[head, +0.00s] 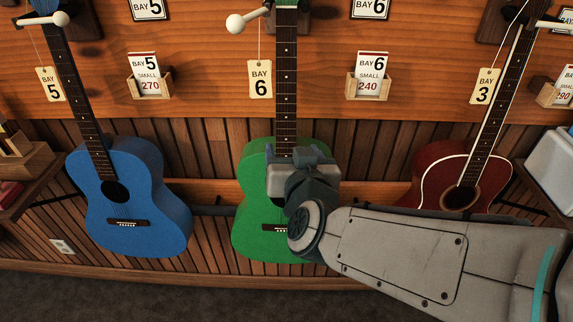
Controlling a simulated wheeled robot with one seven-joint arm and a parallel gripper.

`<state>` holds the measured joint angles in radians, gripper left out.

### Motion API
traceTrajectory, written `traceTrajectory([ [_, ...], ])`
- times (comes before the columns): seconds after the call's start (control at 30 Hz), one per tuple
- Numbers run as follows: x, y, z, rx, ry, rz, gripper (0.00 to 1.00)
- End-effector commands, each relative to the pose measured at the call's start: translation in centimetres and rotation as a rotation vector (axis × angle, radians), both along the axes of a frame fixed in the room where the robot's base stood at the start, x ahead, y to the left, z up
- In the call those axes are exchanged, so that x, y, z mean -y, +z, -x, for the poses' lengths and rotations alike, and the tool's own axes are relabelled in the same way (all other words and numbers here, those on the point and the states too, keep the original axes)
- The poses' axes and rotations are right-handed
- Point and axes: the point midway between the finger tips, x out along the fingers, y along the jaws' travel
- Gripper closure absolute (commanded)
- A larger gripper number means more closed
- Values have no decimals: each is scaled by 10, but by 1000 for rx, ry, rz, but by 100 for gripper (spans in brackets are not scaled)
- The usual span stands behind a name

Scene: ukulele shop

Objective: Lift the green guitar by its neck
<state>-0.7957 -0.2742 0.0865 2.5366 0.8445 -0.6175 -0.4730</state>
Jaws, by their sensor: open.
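The green guitar (250,187) hangs upright on the wall in the middle of the head view, in bay 6. Its dark neck (286,85) rises to a hanger at the top edge. My gripper (290,155) is in front of the upper body, near where the neck meets it. My wrist hides part of the body and the sound hole. The fingertips are hard to make out, and I cannot tell whether they touch the guitar. The gripper is open, and the guitar still hangs from its hanger.
A blue guitar (150,210) hangs at the left and a red guitar (430,170) at the right, partly behind my arm. White-tipped pegs (245,20) stick out at the top. Bay tags (260,79) and small card boxes (368,85) are on the wooden wall.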

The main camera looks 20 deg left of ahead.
Motion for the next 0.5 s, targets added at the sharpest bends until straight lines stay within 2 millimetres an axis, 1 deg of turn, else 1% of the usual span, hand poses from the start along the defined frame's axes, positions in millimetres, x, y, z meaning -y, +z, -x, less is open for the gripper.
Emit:
traceTrajectory([
  [0.03,-9,-17,7,36,-15,1,34],
  [0.2,-14,-33,24,154,-118,20,34],
  [0.4,-11,-40,39,229,-199,52,34],
  [0.5,-10,-38,39,242,-216,61,34],
])
